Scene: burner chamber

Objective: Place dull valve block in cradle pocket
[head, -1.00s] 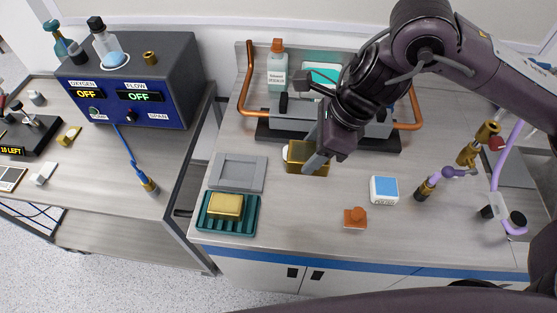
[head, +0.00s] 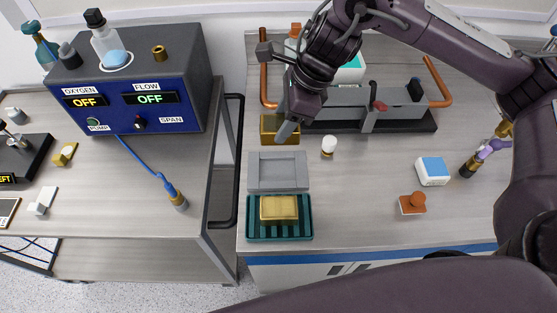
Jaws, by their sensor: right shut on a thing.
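My right gripper (head: 285,127) comes in from the upper right and is shut on a dull, dark-gold valve block (head: 270,128). A finger covers the block's right part. The block shows just behind a grey tray (head: 256,184) with a shallow rectangular recess; whether it touches the bench is unclear. A brighter gold block (head: 279,208) sits in a ribbed teal tray (head: 308,231) in front of the grey one. A long grey fixture (head: 400,113) with copper pipes stands behind, partly hidden by my arm. Which part is the cradle pocket is not certain. My left gripper is out of view.
A small white-topped knob (head: 328,146) stands right of the held block. A blue-and-white box (head: 432,171) and an orange-brown stamp-like piece (head: 412,204) lie farther right. A blue control box (head: 135,90) stands on the left bench. The bench's front middle is clear.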

